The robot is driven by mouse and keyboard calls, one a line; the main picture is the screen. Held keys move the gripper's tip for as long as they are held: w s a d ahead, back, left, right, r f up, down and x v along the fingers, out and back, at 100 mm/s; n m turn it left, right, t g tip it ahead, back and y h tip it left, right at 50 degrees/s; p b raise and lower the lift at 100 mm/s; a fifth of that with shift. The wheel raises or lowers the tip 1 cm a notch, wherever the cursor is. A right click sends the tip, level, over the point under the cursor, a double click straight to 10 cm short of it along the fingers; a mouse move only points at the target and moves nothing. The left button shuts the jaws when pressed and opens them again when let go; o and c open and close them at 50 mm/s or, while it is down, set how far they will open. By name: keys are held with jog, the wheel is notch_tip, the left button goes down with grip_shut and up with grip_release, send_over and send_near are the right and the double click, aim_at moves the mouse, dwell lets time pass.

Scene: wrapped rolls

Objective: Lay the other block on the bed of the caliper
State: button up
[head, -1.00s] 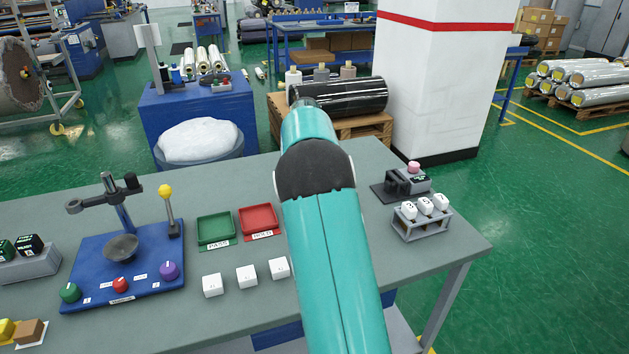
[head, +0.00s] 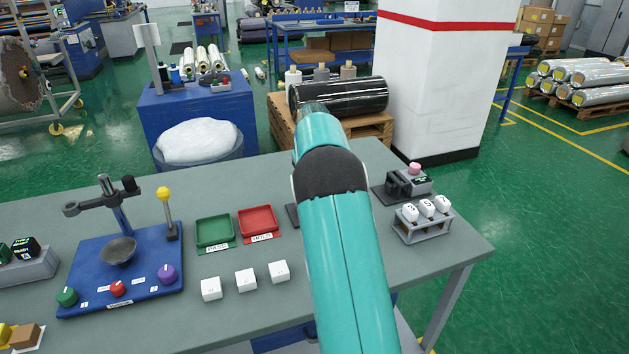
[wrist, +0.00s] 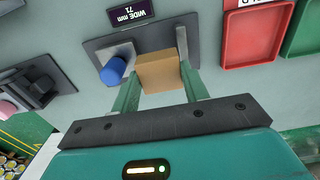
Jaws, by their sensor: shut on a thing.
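My gripper (wrist: 158,88) is shut on a tan block (wrist: 160,72), which sits between its two green fingers. The caliper shows in the wrist view as a dark plate (wrist: 148,40) with a blue round part (wrist: 113,71), a grey upright piece and a display reading "WIDE mm 71". The held block is over the caliper's plate, beside the grey upright; I cannot tell whether it touches the bed. In the head view my teal arm hides the gripper, the held block and most of the caliper; only a dark plate edge (head: 292,215) shows.
A green tray (head: 215,232) and a red tray (head: 258,222) lie left of the arm. Several white cubes (head: 246,280) stand in front. A rack of white pieces (head: 424,222) and a pink-knobbed device (head: 414,178) stand right. Brown and yellow blocks (head: 25,336) sit at lower left.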

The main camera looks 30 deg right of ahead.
jog(key=shift+d+f, duration=0.1)
jog(key=shift+f, duration=2.3)
jog(key=shift+f, duration=0.1)
jog(key=shift+f, duration=0.5)
jog(key=o, duration=1.1)
jog(key=shift+c, duration=0.2)
